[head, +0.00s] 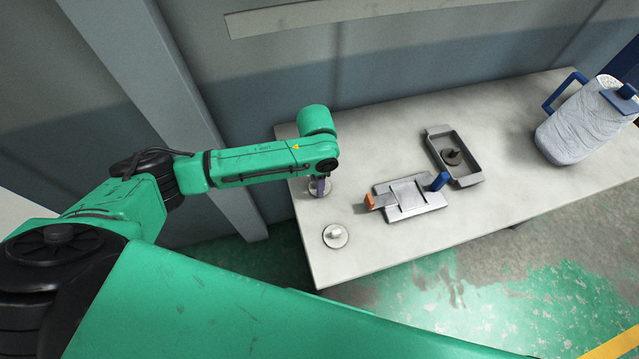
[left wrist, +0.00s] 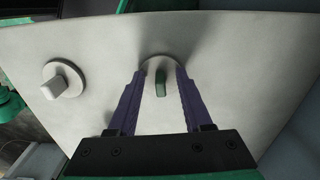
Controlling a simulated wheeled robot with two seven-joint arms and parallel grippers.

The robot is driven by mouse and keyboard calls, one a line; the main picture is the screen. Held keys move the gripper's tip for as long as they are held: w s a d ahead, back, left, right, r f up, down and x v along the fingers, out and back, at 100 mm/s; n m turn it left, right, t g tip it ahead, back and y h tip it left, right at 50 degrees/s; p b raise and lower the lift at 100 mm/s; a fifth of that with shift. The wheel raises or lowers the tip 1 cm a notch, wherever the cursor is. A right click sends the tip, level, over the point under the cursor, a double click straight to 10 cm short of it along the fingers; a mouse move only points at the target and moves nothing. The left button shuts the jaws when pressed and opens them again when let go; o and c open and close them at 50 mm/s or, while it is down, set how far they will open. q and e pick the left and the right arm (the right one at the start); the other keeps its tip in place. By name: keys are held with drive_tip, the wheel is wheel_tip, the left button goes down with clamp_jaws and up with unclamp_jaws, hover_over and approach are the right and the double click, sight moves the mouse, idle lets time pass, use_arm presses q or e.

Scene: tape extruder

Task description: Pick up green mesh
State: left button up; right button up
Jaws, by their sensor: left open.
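In the left wrist view, a round pale disc with a dark green upright knob (left wrist: 161,89), apparently the green mesh, sits on the table between my fingers. In the head view its disc (head: 312,190) shows near the table's left end, mostly hidden by my left gripper. My left gripper (head: 321,186) points down over it. In the left wrist view its purple fingers (left wrist: 160,73) are open, one on each side of the knob, with gaps between. My right gripper is in neither view.
A similar disc with a white knob (head: 335,235) stands near the front edge. A grey plate with a blue knob (head: 408,211) and a dark tray (head: 466,181) lie mid-table. A large white spool (head: 583,124) stands far right. A wall runs behind.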

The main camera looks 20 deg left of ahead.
use_arm(q)
clamp_jaws()
